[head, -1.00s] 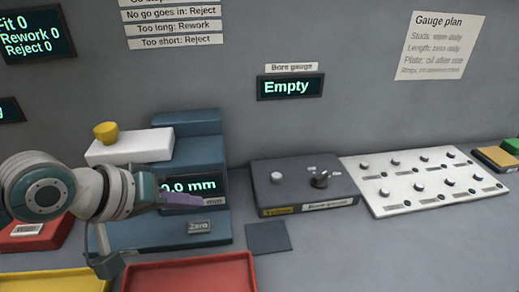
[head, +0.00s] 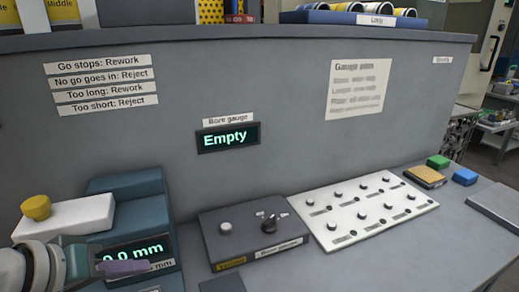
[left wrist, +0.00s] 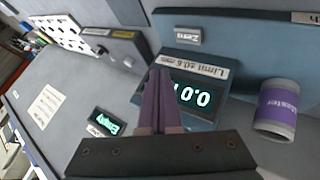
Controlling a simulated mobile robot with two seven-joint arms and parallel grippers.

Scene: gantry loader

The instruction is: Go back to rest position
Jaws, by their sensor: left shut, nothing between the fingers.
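My left gripper (head: 124,267) comes in at the bottom left of the head view, with purple fingers in front of the length gauge's display (head: 130,250), which reads 0.0 mm. In the left wrist view the gripper's fingers (left wrist: 160,95) are together and empty, and the display (left wrist: 192,98) is just beyond them. I cannot tell whether they touch the gauge. A master cylinder (left wrist: 275,122) with a purple label stands to their right in that view. My right gripper is not in view.
The bore gauge box (head: 250,232) has a screen (head: 228,138) reading Empty above it. A white peg plate (head: 365,212) lies right of it. Green (head: 437,162) and blue (head: 465,177) blocks sit farther right. The bench front at right (head: 420,255) is clear.

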